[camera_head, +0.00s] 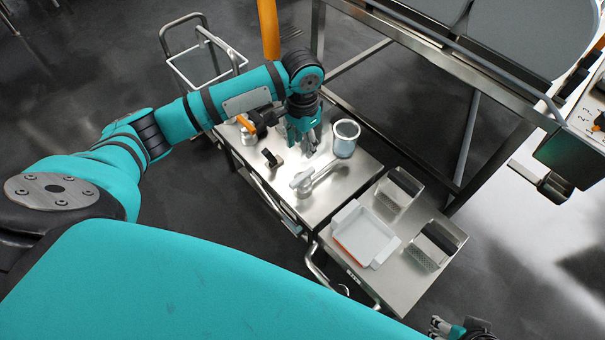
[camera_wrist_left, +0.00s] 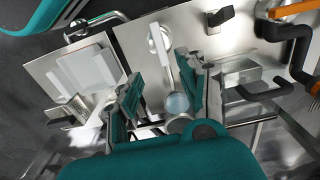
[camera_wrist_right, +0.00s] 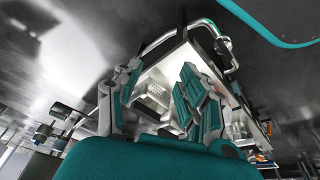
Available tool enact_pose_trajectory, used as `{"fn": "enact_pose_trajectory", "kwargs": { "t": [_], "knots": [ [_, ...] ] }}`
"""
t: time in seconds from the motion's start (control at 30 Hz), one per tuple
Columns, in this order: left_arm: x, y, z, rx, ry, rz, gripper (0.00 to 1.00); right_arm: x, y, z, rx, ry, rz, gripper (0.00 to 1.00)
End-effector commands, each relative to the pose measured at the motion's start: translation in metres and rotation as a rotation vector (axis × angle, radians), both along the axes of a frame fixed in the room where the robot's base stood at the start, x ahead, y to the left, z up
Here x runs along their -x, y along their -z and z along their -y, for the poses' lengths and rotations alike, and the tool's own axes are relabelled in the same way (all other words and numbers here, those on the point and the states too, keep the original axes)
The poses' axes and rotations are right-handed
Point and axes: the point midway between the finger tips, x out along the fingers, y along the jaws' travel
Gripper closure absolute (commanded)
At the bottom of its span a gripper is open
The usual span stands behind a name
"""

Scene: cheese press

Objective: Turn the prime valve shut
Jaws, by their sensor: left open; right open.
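A steel trolley top (camera_head: 268,185) carries two valve-like fittings; I cannot tell which one is the prime valve. One is a small black lever handle (camera_head: 271,158) on a steel base, also in the left wrist view (camera_wrist_left: 220,16). The other is a round metal fitting with a long pale lever (camera_head: 318,176), also in the left wrist view (camera_wrist_left: 160,45). My left gripper (camera_head: 303,138) is open and empty above the trolley, between the black handle and a glass jar (camera_head: 345,140). My right gripper (camera_head: 455,328) is open and empty at the head view's bottom edge.
A white tray (camera_head: 362,236) and two perforated steel moulds (camera_head: 399,190) (camera_head: 436,246) sit on the nearer trolley section. An orange-and-black part (camera_head: 246,124) is left of my left gripper. A steel frame (camera_head: 440,55) stands behind. Open floor (camera_head: 200,240) lies left of the trolley.

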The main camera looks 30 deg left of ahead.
Motion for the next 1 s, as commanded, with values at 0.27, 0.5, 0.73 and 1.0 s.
{"fn": "enact_pose_trajectory", "kwargs": {
  "t": [0.27, 0.5, 0.73, 1.0],
  "knots": [
    [0.001, 0.068, 0.0, 0.001, 0.001, -0.001, 0.6, 0.001, 0.005, 0.0, -0.004, -0.001, 0.025, 0.6],
    [0.0, 0.104, 0.0, 0.001, 0.001, 0.002, 0.6, -0.041, -0.002, -0.013, -0.045, -0.017, 0.225, 0.6],
    [0.001, 0.128, 0.001, 0.001, 0.003, 0.001, 0.6, -0.08, -0.021, -0.026, -0.09, -0.033, 0.435, 0.6],
    [0.0, 0.14, 0.0, 0.001, 0.002, 0.003, 0.6, -0.101, -0.038, -0.034, -0.117, -0.041, 0.561, 0.6]
  ]
}}
